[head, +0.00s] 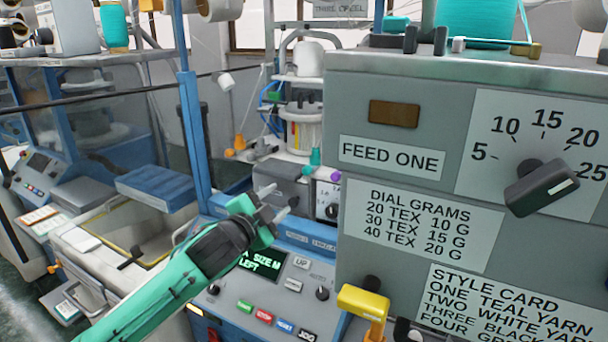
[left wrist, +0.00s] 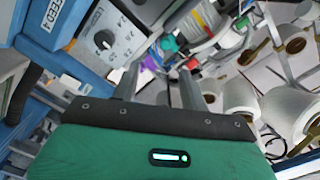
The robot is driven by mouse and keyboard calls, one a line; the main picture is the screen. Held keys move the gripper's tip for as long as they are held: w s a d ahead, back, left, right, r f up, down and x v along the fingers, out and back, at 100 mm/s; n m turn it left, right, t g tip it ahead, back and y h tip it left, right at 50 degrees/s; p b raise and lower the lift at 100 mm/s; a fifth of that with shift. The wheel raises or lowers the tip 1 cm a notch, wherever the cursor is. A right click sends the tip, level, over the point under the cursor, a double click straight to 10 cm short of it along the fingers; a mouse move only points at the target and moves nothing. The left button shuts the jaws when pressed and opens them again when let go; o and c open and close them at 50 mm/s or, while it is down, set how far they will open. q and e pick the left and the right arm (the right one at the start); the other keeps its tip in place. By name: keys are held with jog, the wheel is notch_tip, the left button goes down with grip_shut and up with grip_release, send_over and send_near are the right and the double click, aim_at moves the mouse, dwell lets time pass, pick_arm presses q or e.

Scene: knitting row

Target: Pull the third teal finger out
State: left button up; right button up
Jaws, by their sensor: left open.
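A teal finger-shaped piece (head: 315,158) stands out beside the knitting machine, behind and above my left gripper in the head view. My left gripper (head: 281,198) is open and empty in front of the grey control box, apart from the teal piece. Its two fingers (left wrist: 158,84) are spread in the left wrist view. My right gripper is not in view.
A large grey panel (head: 390,150) with a dial (head: 540,186) blocks the right side. A blue post (head: 194,130) stands left of my gripper. A control panel (head: 265,297) with buttons lies below. Orange pieces (head: 239,144) are further back.

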aim_at(305, 172)
pick_arm(q)
jog(key=p+x, duration=0.1)
jog(key=x, duration=0.3)
jog(key=r+p+x, duration=0.1)
jog(key=x, duration=0.3)
jog(key=p+x, duration=0.2)
jog(key=x, duration=0.3)
jog(key=shift+r, duration=0.25)
jog(key=shift+w+d, duration=0.25)
jog(key=shift+w, duration=0.3)
jog(key=shift+f, duration=0.1)
grip_shut()
